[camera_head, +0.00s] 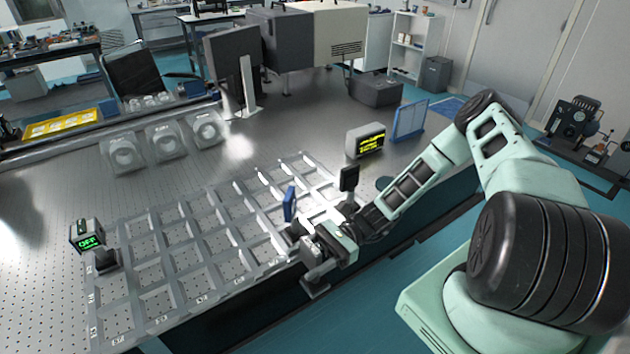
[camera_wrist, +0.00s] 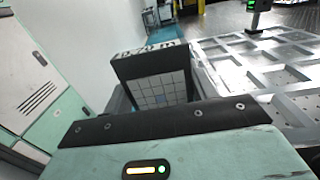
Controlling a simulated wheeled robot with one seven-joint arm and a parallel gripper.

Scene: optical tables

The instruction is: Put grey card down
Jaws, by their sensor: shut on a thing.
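My gripper (camera_head: 313,274) is at the front edge of the optical table, beside the near right side of the gridded tray (camera_head: 172,268). In the wrist view it is shut on a dark-edged card (camera_wrist: 157,88) with a pale grey, gridded face, which I take to be the grey card. The card stands up in front of the gripper body, and its lower part is hidden. The tray also shows to the right in the wrist view (camera_wrist: 243,57). In the head view, I cannot clearly separate the card from the gripper.
A blue card (camera_head: 290,204) and a dark panel (camera_head: 349,178) stand upright near my gripper. A yellow-text display (camera_head: 366,141) and a blue-framed panel (camera_head: 409,121) stand behind. An OFF display (camera_head: 88,236) stands at the tray's left. Many tray compartments look empty.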

